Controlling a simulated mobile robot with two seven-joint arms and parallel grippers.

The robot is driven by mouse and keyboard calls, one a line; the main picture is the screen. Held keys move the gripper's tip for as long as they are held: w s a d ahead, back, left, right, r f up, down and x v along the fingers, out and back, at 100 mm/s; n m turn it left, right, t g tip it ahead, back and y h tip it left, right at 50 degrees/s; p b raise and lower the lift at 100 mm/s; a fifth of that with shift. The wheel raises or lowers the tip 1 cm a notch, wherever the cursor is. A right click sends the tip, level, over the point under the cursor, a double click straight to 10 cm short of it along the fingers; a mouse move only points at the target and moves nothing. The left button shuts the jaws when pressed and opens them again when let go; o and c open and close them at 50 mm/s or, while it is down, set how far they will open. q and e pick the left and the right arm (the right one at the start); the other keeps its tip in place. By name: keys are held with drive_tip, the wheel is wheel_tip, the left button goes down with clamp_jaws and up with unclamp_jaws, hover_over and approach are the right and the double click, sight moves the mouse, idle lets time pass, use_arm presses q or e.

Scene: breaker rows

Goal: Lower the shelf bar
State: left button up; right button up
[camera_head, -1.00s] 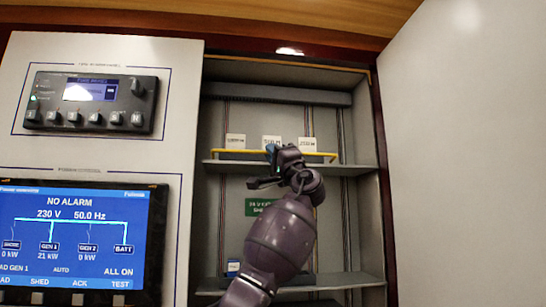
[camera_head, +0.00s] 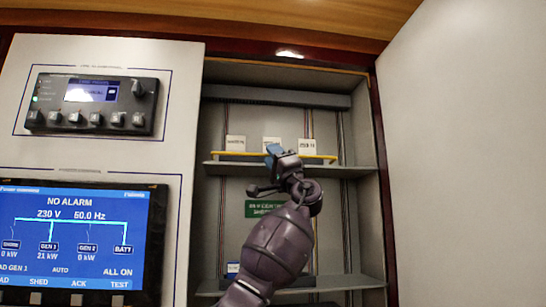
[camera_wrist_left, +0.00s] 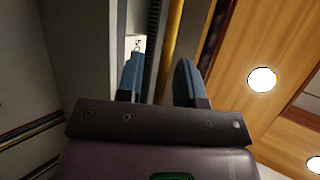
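The yellow shelf bar (camera_head: 232,153) runs across the front of the upper shelf (camera_head: 355,171) in the open cabinet, in front of several white boxes. My left gripper (camera_head: 273,153) is in front of the bar near its middle, its blue fingers hiding part of it. In the left wrist view my left gripper (camera_wrist_left: 160,62) is open, and the yellow bar (camera_wrist_left: 173,40) shows in the gap between its fingers. I cannot tell whether the fingers touch the bar. My right gripper is not in view.
White boxes (camera_head: 236,142) stand on the shelf behind the bar. A green sign (camera_head: 262,208) is on the back wall below, above a lower shelf (camera_head: 350,282). A control panel with a screen (camera_head: 75,240) stands left, and a pale door or panel (camera_head: 470,150) stands right.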

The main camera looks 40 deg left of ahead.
use_arm(q)
drive_tip(key=shift+d+f, duration=0.1)
drive_tip(key=shift+f, duration=0.05)
drive_tip(key=b+v, duration=0.2)
drive_tip(key=v, duration=0.8)
drive_tip(key=shift+d+b, duration=0.15)
drive_tip(key=shift+b, duration=0.2)
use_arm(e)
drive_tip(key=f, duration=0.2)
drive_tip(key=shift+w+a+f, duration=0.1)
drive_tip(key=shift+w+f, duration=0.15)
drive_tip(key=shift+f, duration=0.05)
use_arm(q)
drive_tip(key=shift+f, duration=0.1)
